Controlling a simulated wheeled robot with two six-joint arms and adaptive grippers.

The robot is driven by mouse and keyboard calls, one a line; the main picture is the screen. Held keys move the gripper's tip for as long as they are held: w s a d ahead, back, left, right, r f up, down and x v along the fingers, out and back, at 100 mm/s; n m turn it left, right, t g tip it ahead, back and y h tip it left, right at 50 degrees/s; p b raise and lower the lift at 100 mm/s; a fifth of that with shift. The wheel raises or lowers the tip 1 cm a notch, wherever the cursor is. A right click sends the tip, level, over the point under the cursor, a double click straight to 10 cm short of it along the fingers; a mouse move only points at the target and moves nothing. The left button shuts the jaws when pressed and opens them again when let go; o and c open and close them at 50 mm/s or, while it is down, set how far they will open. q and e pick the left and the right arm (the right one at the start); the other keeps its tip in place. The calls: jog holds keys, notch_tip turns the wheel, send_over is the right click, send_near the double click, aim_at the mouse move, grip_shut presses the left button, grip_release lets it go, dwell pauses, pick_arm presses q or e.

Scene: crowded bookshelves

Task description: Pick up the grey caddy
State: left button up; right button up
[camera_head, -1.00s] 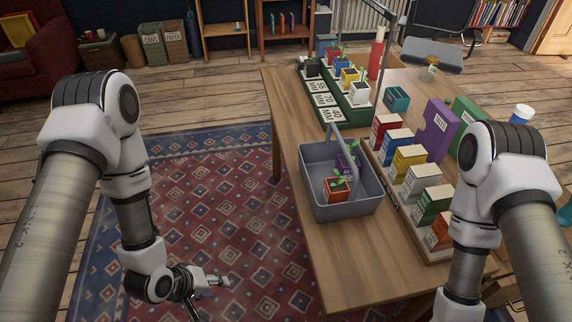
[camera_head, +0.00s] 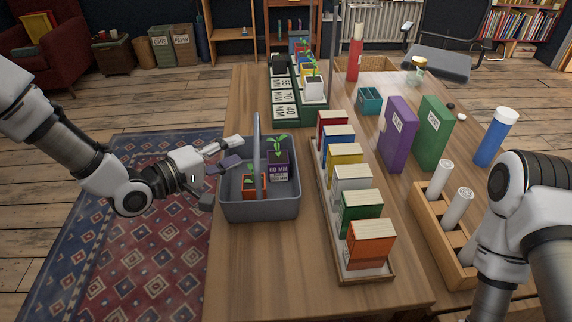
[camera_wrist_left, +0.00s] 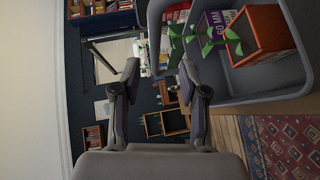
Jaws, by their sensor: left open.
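The grey caddy (camera_head: 262,208) stands upright on the wooden table near its left edge, with its handle (camera_head: 256,135) arching up over the middle. It holds a purple pot labelled 60 MM (camera_head: 279,169) and an orange-red pot (camera_head: 252,182), each with a green seedling. My left gripper (camera_head: 222,168) is open and empty at the caddy's left side, its fingers pointing toward the handle. In the left wrist view the open fingers (camera_wrist_left: 158,78) are beside the caddy (camera_wrist_left: 265,85), which fills the upper right. My right arm shows at the right edge, its gripper out of frame.
A tray of coloured boxes (camera_head: 388,277) stands close right of the caddy. A green rack with labelled pots (camera_head: 305,117) is behind it. Purple (camera_head: 397,135) and green (camera_head: 433,133) boxes and a wooden rack (camera_head: 428,215) stand farther right. Bare tabletop lies in front of the caddy.

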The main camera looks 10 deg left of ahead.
aim_at(256, 137)
pick_arm(q)
jog(key=x, duration=0.7)
jog(key=shift+w+r+b, duration=0.2)
jog(key=shift+r+b, duration=0.1)
jog(key=shift+s+a, duration=0.1)
jog(key=shift+c, duration=1.3)
jog(key=shift+r, duration=0.1)
grip_shut()
